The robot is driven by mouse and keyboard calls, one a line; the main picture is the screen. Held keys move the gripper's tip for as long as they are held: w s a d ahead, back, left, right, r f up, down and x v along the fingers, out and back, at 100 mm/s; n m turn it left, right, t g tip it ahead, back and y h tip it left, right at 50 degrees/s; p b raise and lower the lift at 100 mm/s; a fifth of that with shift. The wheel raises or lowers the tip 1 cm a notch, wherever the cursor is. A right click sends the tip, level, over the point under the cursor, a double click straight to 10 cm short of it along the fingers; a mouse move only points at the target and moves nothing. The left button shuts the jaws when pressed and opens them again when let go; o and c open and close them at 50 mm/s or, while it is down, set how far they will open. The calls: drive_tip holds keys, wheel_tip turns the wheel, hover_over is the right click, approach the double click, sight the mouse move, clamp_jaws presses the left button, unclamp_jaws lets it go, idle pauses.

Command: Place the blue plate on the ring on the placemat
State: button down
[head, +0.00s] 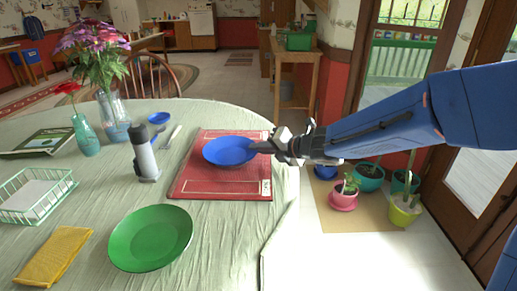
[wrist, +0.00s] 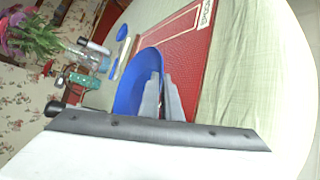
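The blue plate (head: 230,151) is over the upper middle of the red placemat (head: 222,187), close to level in the head view. I cannot tell whether it touches the mat. My gripper (head: 264,147) reaches in from the right at the plate's right edge. In the wrist view, the fingers (wrist: 162,96) are close together on either side of the rim of the blue plate (wrist: 136,90), so the gripper looks shut on it. The placemat also shows in the wrist view (wrist: 185,50). The ring is not visible; the plate covers that part of the mat.
A green plate (head: 150,239) lies at the front. A green wire basket (head: 36,195) and yellow cloth (head: 55,257) are at left. Bare tablecloth lies before the mat.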

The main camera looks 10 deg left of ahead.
drive_tip(key=shift+f, duration=0.1)
drive_tip(key=c, duration=2.3)
unclamp_jaws()
drive_tip(key=shift+o, duration=0.2)
drive_tip(key=shift+d+r, duration=0.25)
drive_tip(key=v, duration=1.1)
drive_tip(key=shift+s+d, duration=0.2)
